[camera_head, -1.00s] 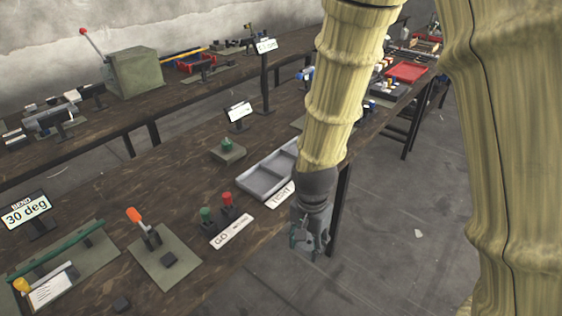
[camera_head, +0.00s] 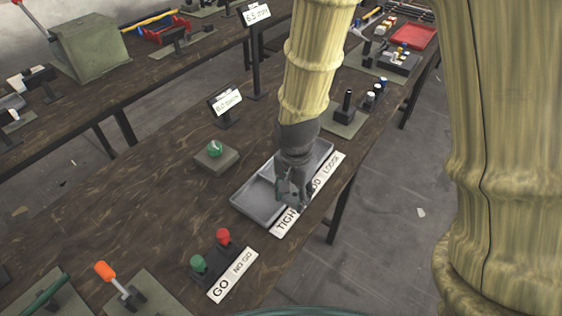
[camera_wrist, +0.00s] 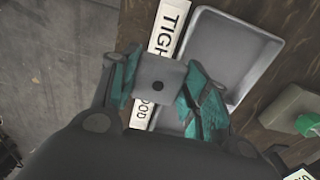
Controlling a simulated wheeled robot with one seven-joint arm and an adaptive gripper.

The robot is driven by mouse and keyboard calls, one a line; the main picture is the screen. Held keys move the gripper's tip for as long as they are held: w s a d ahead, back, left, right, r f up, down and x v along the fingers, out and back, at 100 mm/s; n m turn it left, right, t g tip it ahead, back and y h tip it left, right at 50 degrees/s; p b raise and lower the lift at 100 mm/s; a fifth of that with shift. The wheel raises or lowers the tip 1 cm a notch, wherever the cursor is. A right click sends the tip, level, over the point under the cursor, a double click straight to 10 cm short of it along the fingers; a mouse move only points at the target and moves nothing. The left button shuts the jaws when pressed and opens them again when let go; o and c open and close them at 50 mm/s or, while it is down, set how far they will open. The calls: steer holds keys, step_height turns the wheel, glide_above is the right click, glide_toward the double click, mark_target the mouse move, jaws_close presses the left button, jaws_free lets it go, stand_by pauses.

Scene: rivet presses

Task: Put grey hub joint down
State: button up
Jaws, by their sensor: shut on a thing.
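The grey hub joint (camera_wrist: 158,80) is a flat squarish grey piece with a dark hole. In the wrist view it sits between the teal fingers of my gripper (camera_wrist: 160,88), which are shut on it. In the head view my gripper (camera_head: 292,192) is over the front edge of the grey sorting tray (camera_head: 250,205), near the label strip (camera_head: 283,220) reading TIGHT, GOOD and LOOSE. The joint is hard to make out there. In the wrist view one bare tray compartment (camera_wrist: 225,50) shows beside the joint, and the GOOD label is partly hidden behind it.
A green knob on a block (camera_head: 215,155) stands left of the tray. Green (camera_head: 198,264) and red (camera_head: 223,237) GO/NO GO gauges stand in front. A black post (camera_head: 347,105) stands behind the tray. The table's right edge is close to my gripper.

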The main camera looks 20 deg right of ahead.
steer(key=w, duration=0.1)
steer(key=w+p, duration=0.1)
steer(key=w+d, duration=0.1)
steer(key=shift+w+r, duration=0.3)
steer(key=shift+r, duration=0.1)
steer(key=w, duration=0.2)
steer(key=w+f+p, duration=0.1)
steer(key=w, duration=0.2)
steer(key=w+f+p, duration=0.1)
steer(key=w, duration=0.2)
steer(key=shift+w+d, duration=0.2)
steer(key=shift+d, duration=0.2)
steer(key=shift+w+d+r, duration=0.1)
steer(key=shift+r, duration=0.15)
steer(key=shift+w+f+p, duration=0.35)
steer(key=shift+w+f, duration=0.1)
steer(key=shift+f, duration=0.4)
steer(key=shift+s+f+p, duration=0.2)
steer(key=shift+f+p, duration=0.15)
steer(key=shift+f, duration=0.25)
steer(key=shift+w+f, duration=0.15)
steer(key=shift+f, duration=0.5)
